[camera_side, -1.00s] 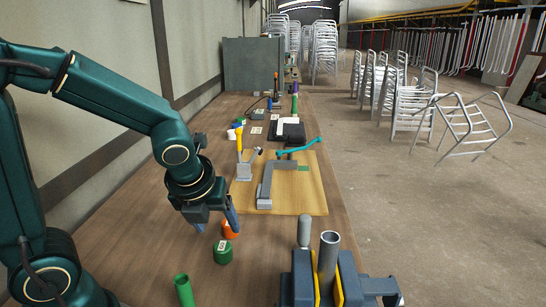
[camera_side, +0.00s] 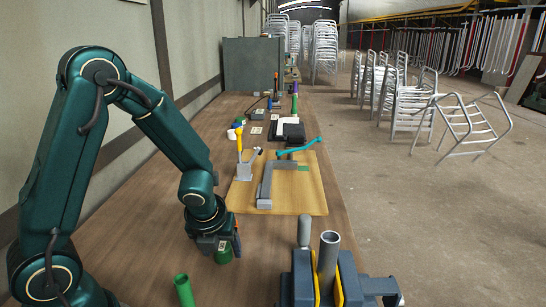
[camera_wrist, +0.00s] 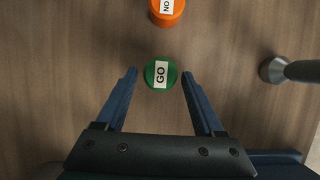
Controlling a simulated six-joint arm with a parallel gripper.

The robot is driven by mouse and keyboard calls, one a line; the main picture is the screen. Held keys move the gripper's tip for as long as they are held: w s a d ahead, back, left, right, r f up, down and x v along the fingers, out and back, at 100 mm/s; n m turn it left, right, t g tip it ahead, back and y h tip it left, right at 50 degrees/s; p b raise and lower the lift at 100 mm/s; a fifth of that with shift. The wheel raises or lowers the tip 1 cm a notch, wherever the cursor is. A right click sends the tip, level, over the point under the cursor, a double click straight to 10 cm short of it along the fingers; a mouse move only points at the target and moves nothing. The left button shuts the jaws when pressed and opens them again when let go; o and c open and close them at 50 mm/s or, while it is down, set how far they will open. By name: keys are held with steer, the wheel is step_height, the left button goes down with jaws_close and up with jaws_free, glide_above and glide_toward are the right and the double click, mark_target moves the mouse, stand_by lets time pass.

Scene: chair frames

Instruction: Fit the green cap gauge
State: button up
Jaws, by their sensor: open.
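The green cap gauge (camera_wrist: 160,75) stands on the wooden bench, with a white GO label on its top. It sits between the tips of my gripper's two blue fingers in the wrist view, with a gap on each side. My gripper (camera_side: 229,245) is open and points down over the cap. In the side view the cap (camera_side: 223,256) is partly hidden by my gripper. A grey upright tube (camera_side: 329,260) is held in a blue vise (camera_side: 302,280) with yellow jaw faces, to the right of my gripper.
An orange cap with a NO label (camera_wrist: 167,12) stands just beyond the green one. A green tube (camera_side: 184,291) is at the front. A wooden board (camera_side: 313,195) carries a grey bracket and clamp. Bare bench lies left of the board.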

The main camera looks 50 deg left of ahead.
mark_target(222, 244)
jaws_close()
steer(key=shift+r, duration=2.05)
